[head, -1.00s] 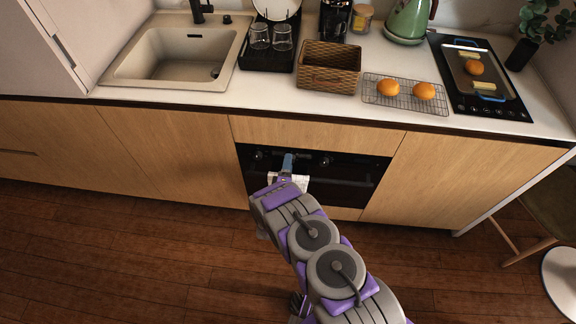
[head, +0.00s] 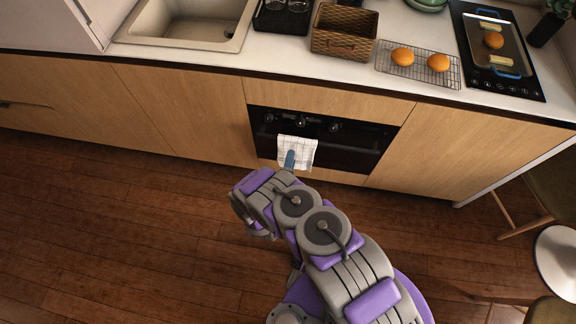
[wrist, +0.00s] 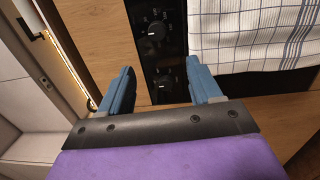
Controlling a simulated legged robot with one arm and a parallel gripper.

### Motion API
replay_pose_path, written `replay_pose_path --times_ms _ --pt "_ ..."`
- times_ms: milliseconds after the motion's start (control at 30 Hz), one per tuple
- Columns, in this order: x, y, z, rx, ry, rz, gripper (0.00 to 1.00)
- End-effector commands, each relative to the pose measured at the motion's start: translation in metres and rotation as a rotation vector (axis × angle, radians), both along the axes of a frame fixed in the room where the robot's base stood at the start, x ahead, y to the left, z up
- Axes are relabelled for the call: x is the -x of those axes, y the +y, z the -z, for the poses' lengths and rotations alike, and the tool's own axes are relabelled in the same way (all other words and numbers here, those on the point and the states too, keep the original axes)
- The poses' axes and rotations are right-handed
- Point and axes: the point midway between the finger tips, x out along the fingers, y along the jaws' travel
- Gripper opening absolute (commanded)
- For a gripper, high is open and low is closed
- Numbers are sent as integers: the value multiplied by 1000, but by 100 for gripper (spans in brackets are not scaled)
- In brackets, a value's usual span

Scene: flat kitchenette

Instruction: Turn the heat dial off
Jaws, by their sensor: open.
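The black oven (head: 362,157) has a control strip with several dark dials. In the head view they include a left dial (head: 269,118), a middle dial (head: 305,122) and a right dial (head: 334,126). The wrist view shows one dial (wrist: 157,30) with white markings and a second dial (wrist: 163,82) below it. I cannot tell which is the heat dial. My gripper (wrist: 160,66) is open and empty; its blue fingers lie either side of the lower dial in the wrist view, apparently short of it. In the head view one blue finger (head: 290,159) shows before the towel.
A checked white towel (head: 304,146) hangs on the oven front, close to my gripper; it fills the right of the wrist view (wrist: 250,35). Wooden cabinets (head: 190,115) flank the oven. A stool (head: 552,200) stands at right. The wooden floor (head: 110,240) is clear.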

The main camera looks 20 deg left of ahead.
Motion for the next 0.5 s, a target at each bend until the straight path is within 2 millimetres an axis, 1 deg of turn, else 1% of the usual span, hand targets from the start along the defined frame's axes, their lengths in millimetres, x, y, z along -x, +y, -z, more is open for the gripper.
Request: replay_pose_path --times_ms 33,100,200,333,500 --pt "9 0 -1 0 1 -4 64" --pt "17 -2 0 -1 1 -3 64" --pt "25 -4 1 0 0 -2 64" --pt "30 -5 2 0 0 -1 64" --pt "30 -5 2 0 0 -1 64"
